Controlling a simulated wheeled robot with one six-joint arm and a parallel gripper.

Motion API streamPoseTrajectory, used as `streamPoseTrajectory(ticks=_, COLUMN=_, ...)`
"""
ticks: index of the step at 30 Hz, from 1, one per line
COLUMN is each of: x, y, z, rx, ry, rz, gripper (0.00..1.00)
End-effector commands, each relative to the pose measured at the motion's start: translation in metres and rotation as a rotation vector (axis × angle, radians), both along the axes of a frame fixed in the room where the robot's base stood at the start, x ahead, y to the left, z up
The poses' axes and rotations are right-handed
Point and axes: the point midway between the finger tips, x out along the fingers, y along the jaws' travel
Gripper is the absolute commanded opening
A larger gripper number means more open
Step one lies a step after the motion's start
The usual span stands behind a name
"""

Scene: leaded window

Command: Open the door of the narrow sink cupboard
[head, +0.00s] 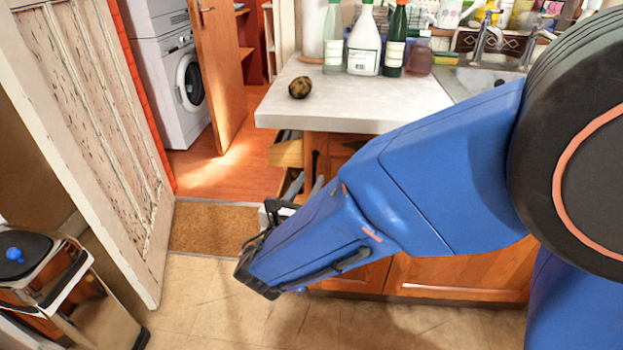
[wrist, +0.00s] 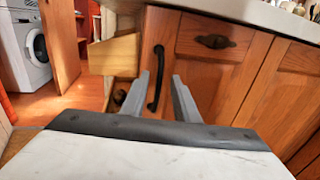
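The narrow sink cupboard has a wooden door (wrist: 158,32) with a black vertical bar handle (wrist: 155,78). Its upper part (head: 322,145) shows in the head view; my arm hides the lower part. My gripper (wrist: 160,88) is open, its two grey fingers pointing at the door. In the wrist view the handle lies between the fingers, closer to the left one. I cannot tell whether the fingers reach around it or touch it. The door looks shut.
A pulled-out wooden drawer (wrist: 113,55) juts out left of the door. The worktop (head: 350,105) overhangs above, with several bottles and a dark round object (head: 299,87). A worn white door (head: 95,120) stands open at left, near a step stool (head: 75,290).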

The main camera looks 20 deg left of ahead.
Motion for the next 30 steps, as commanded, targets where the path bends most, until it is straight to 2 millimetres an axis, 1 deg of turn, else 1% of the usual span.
streamPoseTrajectory(ticks=1, x=0.007, y=0.0, z=0.0, rx=0.0, ry=0.0, rz=-0.002, gripper=0.28)
streamPoseTrajectory(ticks=6, x=0.019, y=0.001, z=0.0, rx=0.001, ry=0.0, rz=-0.001, gripper=0.28)
streamPoseTrajectory(ticks=10, x=0.022, y=0.001, z=0.0, rx=0.001, ry=0.0, rz=0.0, gripper=0.28)
streamPoseTrajectory(ticks=17, x=0.022, y=0.001, z=0.0, rx=0.0, ry=0.0, rz=0.0, gripper=0.28)
streamPoseTrajectory(ticks=21, x=0.022, y=0.001, z=0.0, rx=0.0, ry=0.0, rz=0.0, gripper=0.0)
streamPoseTrajectory(ticks=30, x=0.022, y=0.001, z=0.0, rx=0.0, ry=0.0, rz=0.0, gripper=0.0)
